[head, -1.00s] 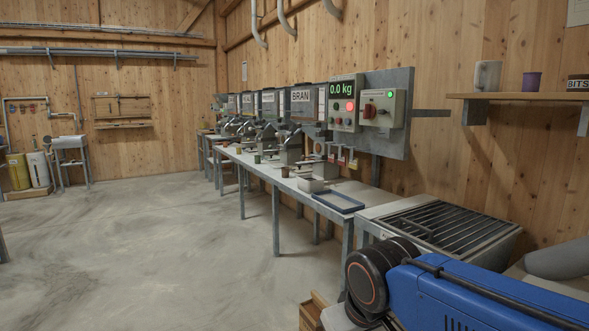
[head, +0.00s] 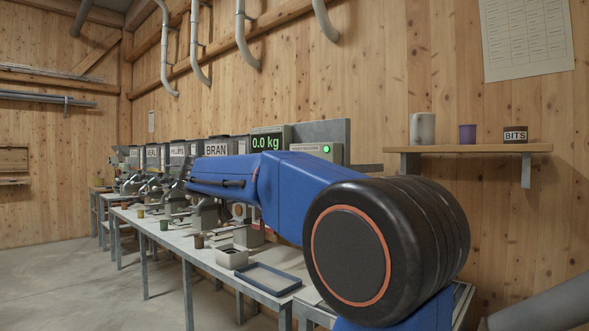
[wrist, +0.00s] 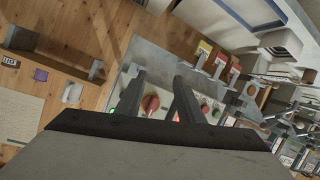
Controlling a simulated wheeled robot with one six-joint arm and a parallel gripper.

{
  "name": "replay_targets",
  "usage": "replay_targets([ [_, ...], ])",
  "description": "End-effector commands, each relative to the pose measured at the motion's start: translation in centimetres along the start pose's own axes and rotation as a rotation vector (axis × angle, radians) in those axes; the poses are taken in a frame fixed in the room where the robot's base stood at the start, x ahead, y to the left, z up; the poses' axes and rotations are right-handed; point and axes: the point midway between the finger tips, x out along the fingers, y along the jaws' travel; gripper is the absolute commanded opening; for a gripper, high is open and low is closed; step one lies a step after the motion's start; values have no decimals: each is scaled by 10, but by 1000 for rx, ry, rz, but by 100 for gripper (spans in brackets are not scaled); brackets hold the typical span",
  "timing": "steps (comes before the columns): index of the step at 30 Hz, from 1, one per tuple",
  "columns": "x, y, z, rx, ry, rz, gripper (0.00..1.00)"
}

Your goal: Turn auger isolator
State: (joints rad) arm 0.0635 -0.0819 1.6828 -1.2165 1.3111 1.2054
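The auger isolator is a red rotary knob (wrist: 150,104) on a pale control box; in the wrist view it shows between my two fingers. My gripper (wrist: 160,78) is open and empty, its fingers apart; I cannot tell how far the tips are from the knob. In the head view, the top of the isolator box (head: 322,149) with a lit green lamp (head: 326,149) shows above my blue arm. The knob itself is hidden there behind my arm, and my gripper is not visible in that view.
The scale display (head: 266,142) reads 0.0 kg beside the box. Below runs a bench with a blue tray (head: 268,279) and a small pale bin (head: 232,258). A wooden shelf (head: 470,148) with a mug, a purple cup and a BITS box is at the right.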

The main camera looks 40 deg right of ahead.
Motion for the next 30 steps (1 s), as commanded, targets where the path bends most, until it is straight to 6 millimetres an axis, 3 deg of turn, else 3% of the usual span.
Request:
replay_targets([
  [3,11,-17,-51,114,113,77,34],
  [6,15,-27,-84,198,199,122,34],
  [10,17,-34,-112,275,281,158,34],
  [20,32,-34,-132,322,330,178,34],
  [30,86,-21,-148,321,328,179,34],
])
